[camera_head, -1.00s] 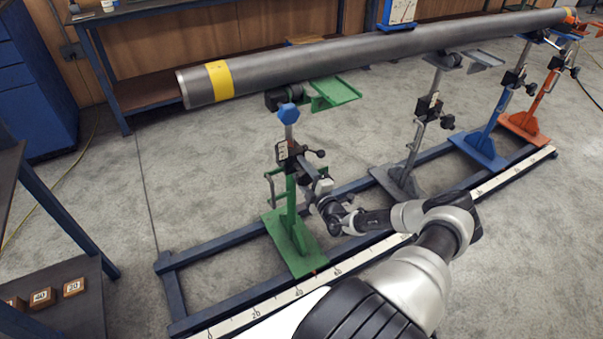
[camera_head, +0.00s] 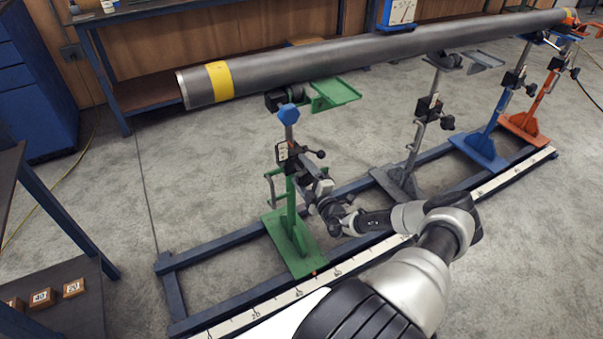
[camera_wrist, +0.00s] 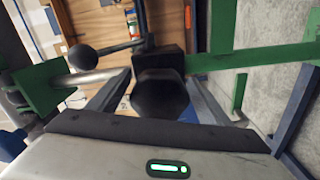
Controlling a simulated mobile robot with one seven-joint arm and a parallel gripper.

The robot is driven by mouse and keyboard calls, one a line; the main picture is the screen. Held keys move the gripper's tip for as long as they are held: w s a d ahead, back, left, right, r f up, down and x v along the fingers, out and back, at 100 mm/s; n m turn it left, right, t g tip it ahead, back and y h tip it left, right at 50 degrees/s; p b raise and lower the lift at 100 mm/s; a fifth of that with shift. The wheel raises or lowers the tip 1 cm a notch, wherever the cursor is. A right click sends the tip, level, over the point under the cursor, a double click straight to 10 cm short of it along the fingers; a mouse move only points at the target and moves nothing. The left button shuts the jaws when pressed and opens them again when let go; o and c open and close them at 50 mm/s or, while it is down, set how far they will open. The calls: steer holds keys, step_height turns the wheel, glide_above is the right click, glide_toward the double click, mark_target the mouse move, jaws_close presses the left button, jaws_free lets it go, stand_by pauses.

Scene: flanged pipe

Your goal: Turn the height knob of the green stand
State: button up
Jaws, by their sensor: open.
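The green stand (camera_head: 292,215) is upright at the near end of the rail frame, under the pipe's yellow-banded end. Its black clamp block (camera_head: 290,158) has a side lever with a black ball end (camera_head: 320,154); the ball also shows in the wrist view (camera_wrist: 82,57). A dark, faceted knob (camera_wrist: 160,95) fills the middle of the wrist view, directly in front of my gripper's palm. My gripper (camera_head: 309,173) is open, beside the stand's post just below the block.
The long grey pipe (camera_head: 330,62) lies across the green, grey (camera_head: 412,150), blue (camera_head: 492,130) and orange (camera_head: 535,105) stands. A blue rail frame (camera_head: 225,238) with a scale strip (camera_head: 270,305) runs beneath. Open floor lies left of the green stand.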

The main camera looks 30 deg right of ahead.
steer(key=s+a+p, duration=0.1)
steer(key=s+p, duration=0.2)
steer(key=s, duration=1.4)
steer(key=shift+s, duration=0.2)
